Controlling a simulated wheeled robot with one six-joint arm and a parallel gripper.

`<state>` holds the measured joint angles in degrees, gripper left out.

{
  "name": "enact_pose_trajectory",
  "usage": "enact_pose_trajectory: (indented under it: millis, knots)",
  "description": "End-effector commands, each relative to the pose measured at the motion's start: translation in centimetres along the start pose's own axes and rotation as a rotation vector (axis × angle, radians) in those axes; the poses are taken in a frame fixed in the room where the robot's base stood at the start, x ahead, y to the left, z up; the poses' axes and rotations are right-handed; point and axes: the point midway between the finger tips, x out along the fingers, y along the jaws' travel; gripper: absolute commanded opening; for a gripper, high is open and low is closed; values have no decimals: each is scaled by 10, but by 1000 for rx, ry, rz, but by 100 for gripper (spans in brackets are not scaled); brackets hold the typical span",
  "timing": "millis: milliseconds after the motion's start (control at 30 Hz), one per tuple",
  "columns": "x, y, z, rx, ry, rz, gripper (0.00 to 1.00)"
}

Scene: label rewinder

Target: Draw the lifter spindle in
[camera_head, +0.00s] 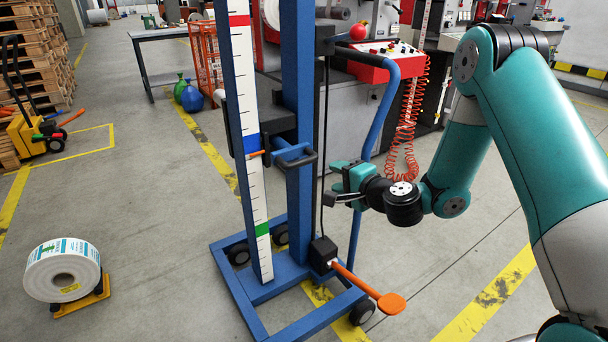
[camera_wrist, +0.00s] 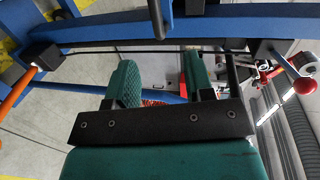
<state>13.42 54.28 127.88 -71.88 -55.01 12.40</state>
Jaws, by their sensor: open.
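The blue lifter (camera_head: 300,200) stands upright on a wheeled base, with a white scale (camera_head: 243,110) marked red, blue and green. Its carriage (camera_head: 272,124) is a dark block near the blue mark, with a blue bracket and black-ended handle (camera_head: 297,158) in front. I cannot tell the spindle apart from these parts. My gripper (camera_head: 333,182) is right of the post, a little lower than the handle, and appears apart from it. In the wrist view my gripper (camera_wrist: 162,72) is open, with nothing visible between its fingers; the blue frame crosses above it.
An orange pedal (camera_head: 390,303) sticks out from the lifter's base. A red-knobbed lever (camera_head: 357,32) is near the top of the post. A label roll (camera_head: 62,270) rests on a small wheeled stand at left. A red control box (camera_head: 380,58) stands behind.

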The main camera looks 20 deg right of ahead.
Motion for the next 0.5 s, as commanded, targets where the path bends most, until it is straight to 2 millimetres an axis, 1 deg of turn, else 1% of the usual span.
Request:
enact_pose_trajectory:
  millis: [33, 67, 167, 233, 367, 500]
  knots:
    - [1, 8, -6, 20, 25, 0, 48]
    - [2, 10, -8, 27, 34, 0, 48]
    - [9, 9, -11, 32, 45, -1, 48]
    - [18, 6, -10, 31, 42, -2, 48]
    - [43, 5, -10, 27, 39, -2, 48]
    - [74, 6, -11, 25, 38, -3, 48]
